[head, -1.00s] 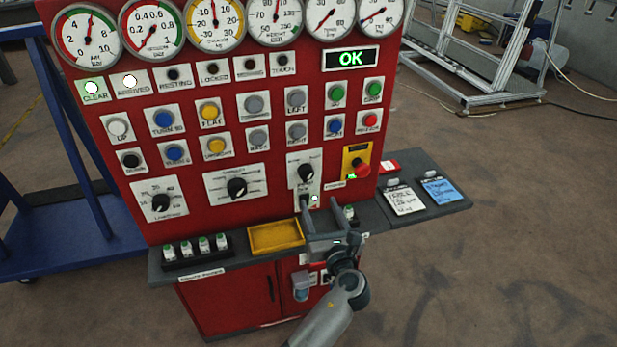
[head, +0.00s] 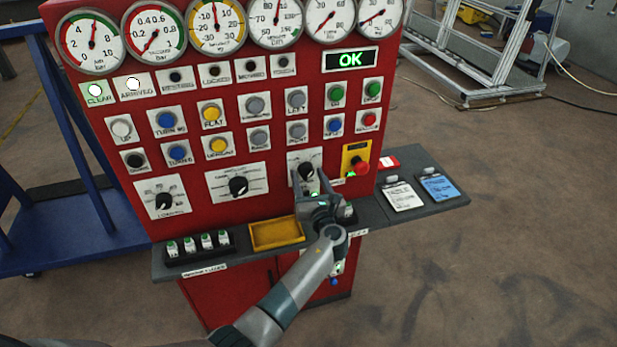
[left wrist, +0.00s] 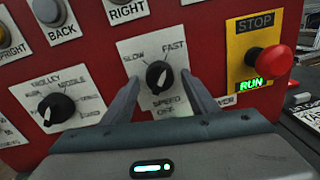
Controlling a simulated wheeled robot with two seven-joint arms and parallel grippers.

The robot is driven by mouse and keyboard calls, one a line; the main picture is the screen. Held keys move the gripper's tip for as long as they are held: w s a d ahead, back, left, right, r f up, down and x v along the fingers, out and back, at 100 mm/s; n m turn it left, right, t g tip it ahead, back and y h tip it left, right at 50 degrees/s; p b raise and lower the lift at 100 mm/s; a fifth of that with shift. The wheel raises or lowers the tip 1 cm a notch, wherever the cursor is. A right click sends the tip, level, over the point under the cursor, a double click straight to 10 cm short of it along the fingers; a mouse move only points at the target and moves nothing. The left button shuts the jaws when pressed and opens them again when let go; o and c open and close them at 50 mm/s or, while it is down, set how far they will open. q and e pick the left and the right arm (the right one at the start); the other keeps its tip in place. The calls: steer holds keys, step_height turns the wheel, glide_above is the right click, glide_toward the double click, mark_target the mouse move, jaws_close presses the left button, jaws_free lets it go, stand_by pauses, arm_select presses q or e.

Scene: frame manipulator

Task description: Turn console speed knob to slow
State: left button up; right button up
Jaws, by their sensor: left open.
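The speed knob (left wrist: 159,77) is a black dial with a white pointer on a white plate marked SLOW at upper left and FAST at upper right. In the left wrist view its white mark appears toward the lower side of the dial, but I cannot tell its exact setting. In the head view the knob (head: 306,170) sits at the lower right of the red console (head: 270,150). My left gripper (left wrist: 163,86) is open, its two fingers on either side of the knob in the picture; contact is not visible. In the head view the left gripper (head: 312,186) partly covers the knob's plate. My right gripper is not in view.
The red stop button (left wrist: 269,64) is close to the right of the knob. Another black selector knob (left wrist: 56,108) is to the left. Below, the console shelf holds a yellow tray (head: 277,235) and clipboards (head: 402,196). A blue cart (head: 90,215) stands at left.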

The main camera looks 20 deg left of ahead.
arm_select(q)
steer(key=shift+c, duration=0.5)
steer(key=c, duration=1)
steer(key=shift+o, duration=0.2)
